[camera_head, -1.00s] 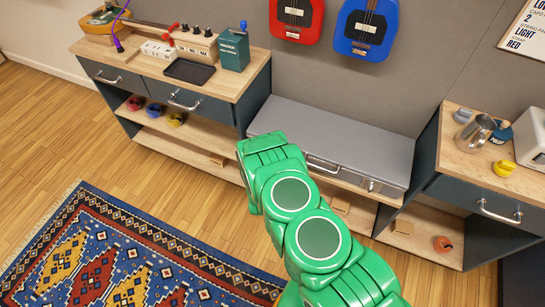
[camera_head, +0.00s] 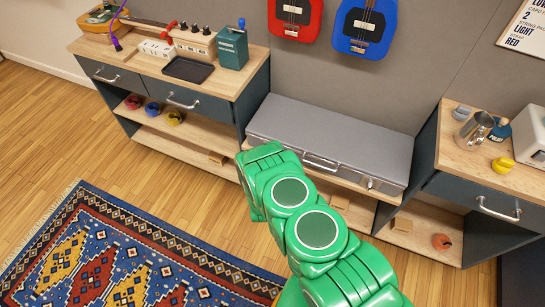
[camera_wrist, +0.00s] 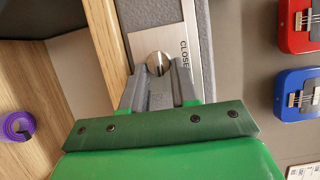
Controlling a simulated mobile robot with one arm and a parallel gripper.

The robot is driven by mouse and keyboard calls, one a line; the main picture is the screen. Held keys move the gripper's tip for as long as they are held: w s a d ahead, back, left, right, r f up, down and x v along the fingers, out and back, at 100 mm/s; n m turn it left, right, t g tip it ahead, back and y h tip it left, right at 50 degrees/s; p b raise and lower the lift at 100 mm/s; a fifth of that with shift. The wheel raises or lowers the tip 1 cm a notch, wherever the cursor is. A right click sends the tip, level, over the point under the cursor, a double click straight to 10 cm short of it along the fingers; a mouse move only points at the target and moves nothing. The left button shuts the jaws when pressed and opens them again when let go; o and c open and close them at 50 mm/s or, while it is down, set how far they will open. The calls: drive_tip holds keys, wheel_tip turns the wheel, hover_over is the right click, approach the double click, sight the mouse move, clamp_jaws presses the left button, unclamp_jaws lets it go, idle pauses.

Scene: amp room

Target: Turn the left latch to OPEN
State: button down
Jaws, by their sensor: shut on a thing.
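The left latch (camera_wrist: 158,62) is a round metal knob on a pale plate (camera_wrist: 142,42) on the front of the grey case (camera_head: 335,135). The word CLOSE is printed beside the knob in the wrist view. My gripper (camera_wrist: 161,72) is at the knob, its two grey fingers shut on the latch from both sides. The fingers cover part of the plate, so the rest of its lettering is hard to read. In the head view my green arm hides the left latch and my fingers. The right latch (camera_head: 370,183) shows at the case's right front.
The case sits in a low bay between a left cabinet (camera_head: 250,85) and a right cabinet (camera_head: 450,150). Red (camera_head: 295,14) and blue (camera_head: 364,22) guitar-shaped items hang on the wall above. A patterned rug (camera_head: 130,245) lies on the floor at the left.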

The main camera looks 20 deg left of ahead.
drive_tip(key=c, duration=0.9)
unclamp_jaws()
drive_tip(key=v, duration=0.7)
drive_tip(key=shift+s, duration=0.35)
drive_tip(key=shift+w+d, duration=0.1)
drive_tip(key=shift+d, duration=0.05)
